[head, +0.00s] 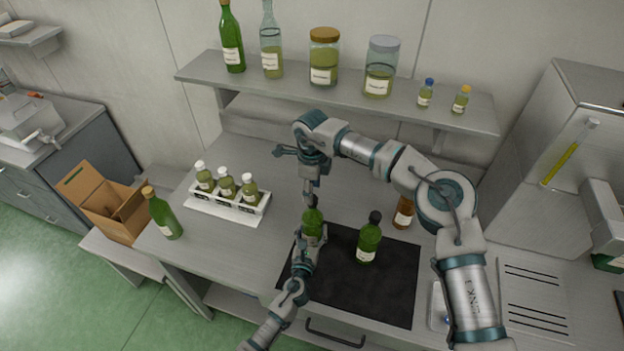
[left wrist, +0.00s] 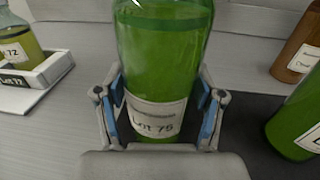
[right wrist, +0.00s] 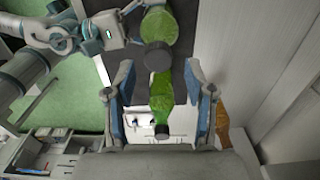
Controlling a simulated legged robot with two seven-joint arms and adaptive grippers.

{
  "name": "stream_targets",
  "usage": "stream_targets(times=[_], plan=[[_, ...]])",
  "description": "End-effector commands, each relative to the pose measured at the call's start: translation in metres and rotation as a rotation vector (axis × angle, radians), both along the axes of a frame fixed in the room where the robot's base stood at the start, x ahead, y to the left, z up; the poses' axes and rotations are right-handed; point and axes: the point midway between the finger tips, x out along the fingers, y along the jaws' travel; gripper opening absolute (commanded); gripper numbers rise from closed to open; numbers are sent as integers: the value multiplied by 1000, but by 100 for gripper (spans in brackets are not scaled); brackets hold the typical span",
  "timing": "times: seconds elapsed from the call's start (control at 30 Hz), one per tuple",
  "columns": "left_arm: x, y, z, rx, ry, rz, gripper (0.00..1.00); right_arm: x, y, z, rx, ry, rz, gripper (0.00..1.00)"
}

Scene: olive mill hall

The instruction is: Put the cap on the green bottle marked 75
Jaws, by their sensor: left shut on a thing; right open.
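The green bottle marked Lot 75 (left wrist: 160,65) stands upright, seen in the head view (head: 312,228) at the left of the dark mat. My left gripper (head: 308,243) is shut around its lower body, with a finger on each side in the left wrist view (left wrist: 160,115). A dark cap (head: 312,201) sits at the top of this bottle; it shows as a dark disc in the right wrist view (right wrist: 158,56). How firmly it sits I cannot tell. My right gripper (head: 311,190) is open, just above the cap; its fingers stand apart in its wrist view (right wrist: 162,90).
Another dark-capped green bottle (head: 369,243) stands on the dark mat (head: 345,287), with a brown bottle (head: 403,213) behind it. A white rack (head: 225,209) of white-capped bottles and an orange-capped bottle (head: 165,218) stand left. A shelf (head: 300,95) overhangs the back.

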Motion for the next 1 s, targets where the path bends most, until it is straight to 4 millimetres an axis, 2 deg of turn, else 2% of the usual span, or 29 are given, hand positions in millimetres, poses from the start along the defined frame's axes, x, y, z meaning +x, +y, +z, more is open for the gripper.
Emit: stream_targets(times=[0.1, 0.23, 0.6, 0.63, 0.67, 0.83, 1.0], plan=[[0, 1, -2, 0, 4, 1, 0, -1, 0, -18, -2, 2, 1, 54], [0, 1, -2, 0, 3, 1, 0, 0, 0, -30, 0, 0, 0, 54], [0, 1, -2, 1, 3, 1, 0, 0, 0, -36, 0, 0, 0, 54], [0, 1, -2, 1, 3, 1, 0, 0, 0, -36, 0, 0, 0, 52], [0, 1, -2, 1, 3, 1, 0, 0, 0, -36, 0, 0, 0, 44], [0, 1, -1, 1, 3, 1, 0, 0, -1, -35, 0, -1, -1, 2], [0, 1, -1, 0, 2, 1, 0, 1, -1, -36, 0, -1, -46, 0]])
